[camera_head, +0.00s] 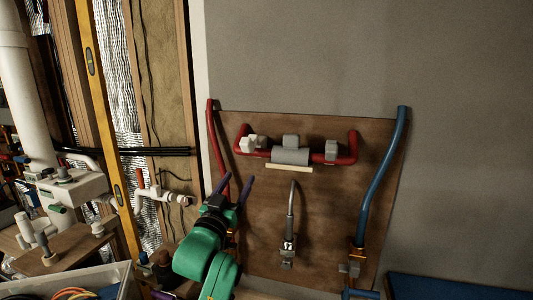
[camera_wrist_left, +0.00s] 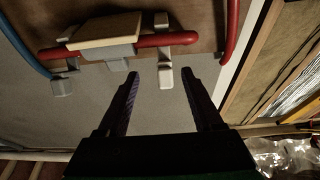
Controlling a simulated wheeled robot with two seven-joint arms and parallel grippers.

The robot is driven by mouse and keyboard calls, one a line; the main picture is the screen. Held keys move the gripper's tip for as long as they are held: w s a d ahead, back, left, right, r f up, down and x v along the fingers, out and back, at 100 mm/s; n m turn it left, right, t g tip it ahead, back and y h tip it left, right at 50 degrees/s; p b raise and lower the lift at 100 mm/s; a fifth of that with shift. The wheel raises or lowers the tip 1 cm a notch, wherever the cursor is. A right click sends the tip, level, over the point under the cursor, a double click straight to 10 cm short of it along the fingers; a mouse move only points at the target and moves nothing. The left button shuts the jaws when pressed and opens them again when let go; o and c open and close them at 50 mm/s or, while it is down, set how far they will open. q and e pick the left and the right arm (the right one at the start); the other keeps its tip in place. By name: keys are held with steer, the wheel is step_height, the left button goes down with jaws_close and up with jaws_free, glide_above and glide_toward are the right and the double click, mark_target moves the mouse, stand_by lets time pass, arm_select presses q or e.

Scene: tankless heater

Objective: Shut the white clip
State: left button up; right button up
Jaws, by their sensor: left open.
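The white clip (camera_head: 248,143) sits on the left part of the red pipe (camera_head: 317,157) on the brown board. In the left wrist view the white clip (camera_wrist_left: 165,77) shows pale parts on both sides of the red pipe; I cannot clearly tell how far apart its jaws are. My left gripper (camera_head: 235,182) is open and empty, its two dark fingers pointing up toward the clip from below in the head view. In the wrist view the clip lies between and just beyond the fingertips, apparently not touched. My right gripper is not in view.
A grey cylinder (camera_head: 290,156) and a grey clip (camera_head: 332,150) sit on the same pipe, above a pale strip (camera_head: 289,168). A grey hose (camera_head: 290,212) hangs mid-board. A red pipe (camera_head: 218,150) and a blue pipe (camera_head: 383,175) run along the sides.

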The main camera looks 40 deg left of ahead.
arm_select(q)
steer(key=t, duration=0.1)
glide_toward(247, 137)
steer(key=shift+y, duration=0.4)
steer(key=p+x, duration=0.2)
steer(key=x, duration=0.2)
steer(key=p+x, duration=0.2)
steer(key=x, duration=0.2)
steer(key=p+x, duration=0.3)
steer(key=x, duration=0.1)
steer(key=shift+w+f, duration=0.1)
steer(key=shift+f, duration=0.25)
steer(key=shift+w+a, duration=0.2)
steer(key=shift+w, duration=0.2)
steer(key=shift+f, duration=0.1)
jaws_close()
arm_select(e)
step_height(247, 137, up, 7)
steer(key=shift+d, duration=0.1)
